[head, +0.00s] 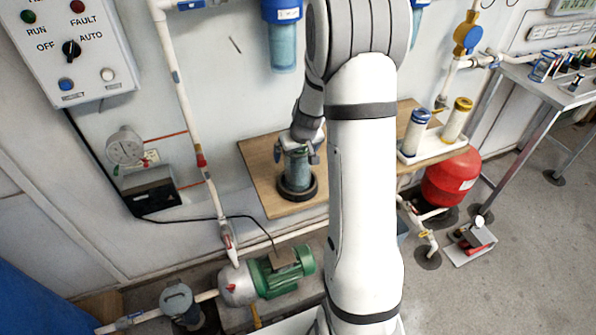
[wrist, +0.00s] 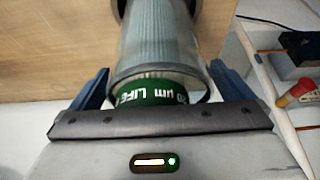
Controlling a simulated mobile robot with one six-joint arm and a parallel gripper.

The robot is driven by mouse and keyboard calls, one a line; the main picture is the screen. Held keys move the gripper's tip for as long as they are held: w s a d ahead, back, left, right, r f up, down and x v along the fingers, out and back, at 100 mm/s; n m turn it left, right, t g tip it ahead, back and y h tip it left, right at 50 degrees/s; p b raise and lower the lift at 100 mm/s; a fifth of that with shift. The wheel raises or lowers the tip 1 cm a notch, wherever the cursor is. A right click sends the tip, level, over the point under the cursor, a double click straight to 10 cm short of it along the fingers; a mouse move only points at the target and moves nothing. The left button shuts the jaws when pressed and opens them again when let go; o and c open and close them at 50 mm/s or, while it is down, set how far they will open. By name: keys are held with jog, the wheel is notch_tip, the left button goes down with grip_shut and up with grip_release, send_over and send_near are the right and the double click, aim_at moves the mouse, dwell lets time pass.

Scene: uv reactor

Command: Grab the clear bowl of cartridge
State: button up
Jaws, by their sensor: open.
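The clear bowl (head: 297,174) with a pleated cartridge inside stands upright in a dark round base (head: 297,190) on the wooden shelf. In the wrist view the bowl (wrist: 163,45) runs away from me, and a green band (wrist: 160,97) with white lettering shows at its near end. My gripper (head: 299,150) is at the top of the bowl. In the wrist view my gripper (wrist: 161,68) is open, with one dark finger on each side of the bowl. I cannot tell whether either finger touches it.
The wooden shelf (head: 262,165) has bare room left of the bowl. Right of my arm, two spare cartridges (head: 416,131) stand on a white tray. A blue filter housing (head: 283,35) hangs above. A white pipe (head: 184,100) runs down at left, and a green pump (head: 280,272) sits below.

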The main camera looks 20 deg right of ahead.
jog(key=shift+c, duration=0.6)
jog(key=shift+r, duration=0.1)
jog(key=c, duration=1.5)
